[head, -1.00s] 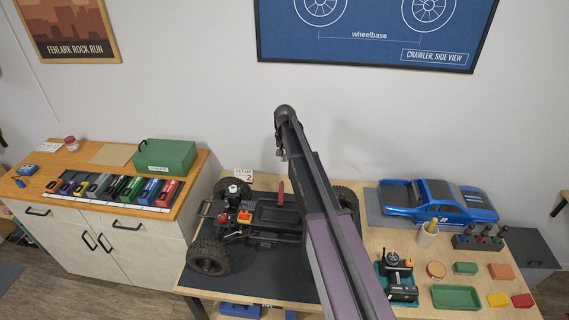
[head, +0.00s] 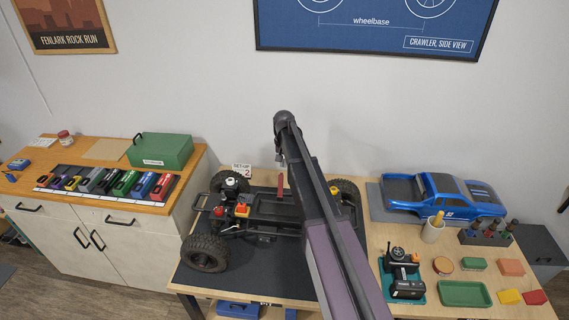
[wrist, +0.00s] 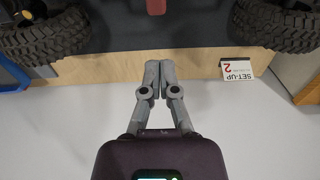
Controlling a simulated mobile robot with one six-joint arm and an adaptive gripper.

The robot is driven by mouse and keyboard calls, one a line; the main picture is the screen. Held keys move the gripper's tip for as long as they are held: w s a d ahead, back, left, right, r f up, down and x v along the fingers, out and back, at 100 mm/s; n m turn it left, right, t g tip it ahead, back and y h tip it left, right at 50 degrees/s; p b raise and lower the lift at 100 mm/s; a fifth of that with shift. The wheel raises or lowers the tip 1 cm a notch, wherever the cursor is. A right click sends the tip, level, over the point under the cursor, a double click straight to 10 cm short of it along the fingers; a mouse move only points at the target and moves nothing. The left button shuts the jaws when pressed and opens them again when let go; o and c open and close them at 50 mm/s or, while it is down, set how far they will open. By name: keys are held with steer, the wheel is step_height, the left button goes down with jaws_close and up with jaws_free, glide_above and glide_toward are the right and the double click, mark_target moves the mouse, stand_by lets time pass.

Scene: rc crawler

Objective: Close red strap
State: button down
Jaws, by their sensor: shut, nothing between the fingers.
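The red strap (head: 280,187) stands up from the middle of the black crawler chassis (head: 262,207) on the work table in the head view. Its end also shows at the top edge of the wrist view (wrist: 156,6), in front of the fingertips and apart from them. My gripper (wrist: 159,64) is shut and empty in the wrist view, over the table's back edge near the wall. In the head view my arm hides part of the chassis and the right side of the mat.
Tyres (wrist: 42,38) flank the wrist view, with a SET-UP 2 card (wrist: 246,54) at right. A blue truck body (head: 440,195), transmitter (head: 402,272) and green tray (head: 464,294) lie right of my arm. A side cabinet holds several coloured packs (head: 126,183) and a green box (head: 160,150).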

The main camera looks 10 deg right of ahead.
mark_target(281, 185)
steer(key=shift+s+a+f, duration=0.15)
steer(key=shift+s+a, duration=0.05)
steer(key=shift+s, duration=0.4)
steer(key=shift+s+a+f, duration=0.2)
steer(key=shift+s, duration=0.4)
steer(key=shift+s+a+f, duration=0.15)
steer(key=shift+s+a, duration=0.05)
steer(key=shift+s, duration=0.4)
